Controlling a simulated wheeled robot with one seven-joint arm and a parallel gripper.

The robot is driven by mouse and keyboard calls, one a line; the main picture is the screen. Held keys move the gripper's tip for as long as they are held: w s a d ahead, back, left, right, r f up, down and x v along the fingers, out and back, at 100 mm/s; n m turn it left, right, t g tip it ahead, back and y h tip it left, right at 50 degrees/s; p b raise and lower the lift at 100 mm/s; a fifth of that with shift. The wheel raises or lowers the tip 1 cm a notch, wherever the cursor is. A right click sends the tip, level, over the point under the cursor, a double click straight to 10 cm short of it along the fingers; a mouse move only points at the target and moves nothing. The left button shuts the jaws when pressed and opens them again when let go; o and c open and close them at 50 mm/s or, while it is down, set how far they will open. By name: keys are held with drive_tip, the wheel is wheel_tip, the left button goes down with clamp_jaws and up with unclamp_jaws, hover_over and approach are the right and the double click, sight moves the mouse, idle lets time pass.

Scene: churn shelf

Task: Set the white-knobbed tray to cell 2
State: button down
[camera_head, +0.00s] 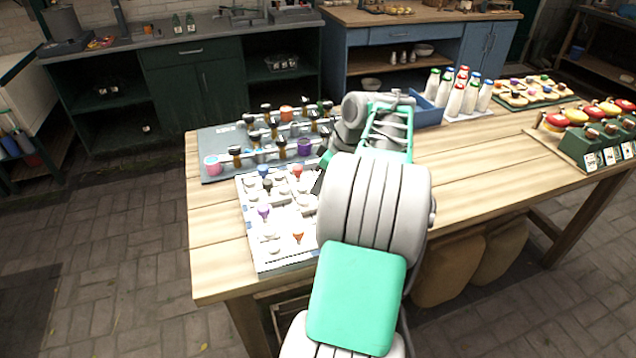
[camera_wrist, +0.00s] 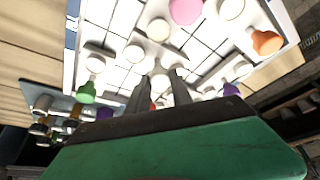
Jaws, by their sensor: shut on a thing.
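My gripper (camera_wrist: 160,84) reaches over a white gridded board (camera_wrist: 118,18) and its fingers are close together on a small white knob (camera_wrist: 158,83). The fingers partly hide the held piece, and I cannot tell whether it is lifted. The board, at the left end of the wooden table in the head view (camera_head: 262,256), carries several white round knobs and small pieces with coloured cone-shaped ends. In the head view my arm hides my gripper and part of the board. I cannot tell which piece is the white-knobbed tray, and no cell number is legible.
A grey mat (camera_head: 212,142) with dark-topped pieces lies behind the board. A blue crate (camera_head: 428,112), white bottles (camera_head: 455,100), a tray of colourful items (camera_head: 530,92) and a green rack with cards (camera_head: 590,145) stand to the right.

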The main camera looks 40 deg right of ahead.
drive_tip(key=c, duration=1.1)
unclamp_jaws()
drive_tip(key=shift+a, duration=0.1)
drive_tip(key=shift+c, duration=0.2)
drive_tip(key=p+v, duration=0.1)
drive_tip(key=v, duration=0.6)
drive_tip(key=shift+r+p, duration=0.35)
drive_tip(key=shift+r, duration=0.1)
